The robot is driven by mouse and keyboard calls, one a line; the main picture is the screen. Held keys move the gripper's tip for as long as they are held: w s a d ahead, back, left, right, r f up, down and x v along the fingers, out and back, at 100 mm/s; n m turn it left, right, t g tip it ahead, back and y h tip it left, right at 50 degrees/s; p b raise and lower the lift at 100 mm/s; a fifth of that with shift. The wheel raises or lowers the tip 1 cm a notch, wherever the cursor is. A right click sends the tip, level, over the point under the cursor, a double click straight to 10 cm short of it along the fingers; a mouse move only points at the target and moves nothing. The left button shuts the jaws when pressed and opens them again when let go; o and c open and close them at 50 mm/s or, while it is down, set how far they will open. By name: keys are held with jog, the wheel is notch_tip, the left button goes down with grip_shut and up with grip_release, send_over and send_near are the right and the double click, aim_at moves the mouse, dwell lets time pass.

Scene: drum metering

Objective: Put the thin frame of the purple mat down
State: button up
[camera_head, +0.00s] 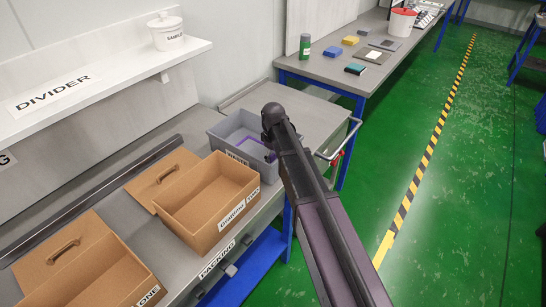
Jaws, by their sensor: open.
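A thin purple frame (246,141) shows inside the grey bin (228,153) at the centre, partly hidden by the bin's walls and my dark arm. A small dark purple piece shows at the bin's right rim beside my arm. I cannot tell whether it belongs to the frame or to my arm. My arm reaches up from the lower right to the bin's right side. I cannot make out my gripper's fingertips, nor whether they touch the frame.
Open cardboard boxes (206,217) stand left of the grey bin on the grey bench. A shelf (105,80) marked DIVIDER holds a white tub (166,33). A far table (340,72) carries a green canister (304,46), coloured blocks and flat plates. The green floor to the right is clear.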

notch_tip(320, 180, up, 12)
jog(key=p, duration=1.2)
dwell(0.7)
jog(key=s+d+m, duration=1)
jog(key=s+d, duration=0.5)
jog(key=s, duration=0.5)
jog(key=shift+s+d, duration=0.2)
jog(key=shift+d, duration=0.2)
jog(key=shift+c, duration=1.3)
